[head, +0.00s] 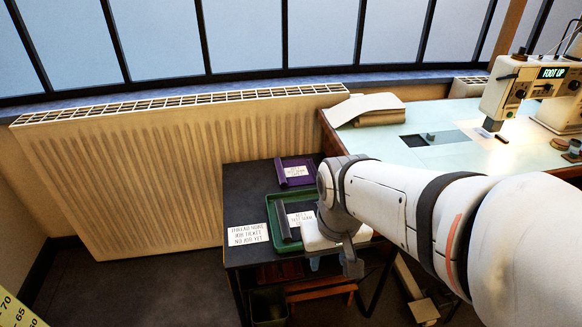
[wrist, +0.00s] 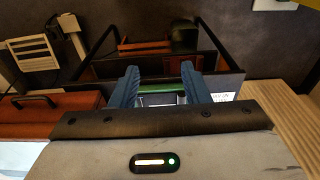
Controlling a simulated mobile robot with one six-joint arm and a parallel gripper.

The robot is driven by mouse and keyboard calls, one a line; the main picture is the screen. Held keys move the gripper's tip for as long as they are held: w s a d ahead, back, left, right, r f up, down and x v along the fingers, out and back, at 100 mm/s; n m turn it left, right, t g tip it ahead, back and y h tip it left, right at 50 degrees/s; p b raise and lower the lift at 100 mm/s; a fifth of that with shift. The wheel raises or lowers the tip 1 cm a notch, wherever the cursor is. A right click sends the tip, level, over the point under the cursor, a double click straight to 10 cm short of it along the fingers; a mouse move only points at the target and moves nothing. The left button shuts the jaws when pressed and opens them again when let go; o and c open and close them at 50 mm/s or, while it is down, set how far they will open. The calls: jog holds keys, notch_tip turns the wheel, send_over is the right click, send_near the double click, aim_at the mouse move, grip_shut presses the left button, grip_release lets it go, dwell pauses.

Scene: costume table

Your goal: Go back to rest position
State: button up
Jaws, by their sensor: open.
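My gripper (wrist: 160,76) shows in the wrist view with its two blue fingers spread apart and nothing seen between them. In the head view my arm reaches in from the right, and the white gripper body hangs over the front right part of the small dark side table (head: 243,192), covering part of the green tray (head: 272,222). In the wrist view a strip of green, probably the tray's edge, shows behind the fingers. I cannot tell the gripper's exact height above the table.
A purple tray (head: 311,161) and a printed card (head: 247,235) lie on the side table. To the right stands a pale sewing table (head: 450,158) with a sewing machine (head: 505,88) reading "FOOT UP". A radiator (head: 170,175) stands behind. Bare floor (head: 140,285) is at lower left.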

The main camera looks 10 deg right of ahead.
notch_tip(320, 180, up, 25)
jog(key=t+p, duration=0.1)
jog(key=p, duration=2.1)
jog(key=shift+d+f, duration=0.1)
jog(key=shift+c, duration=0.6)
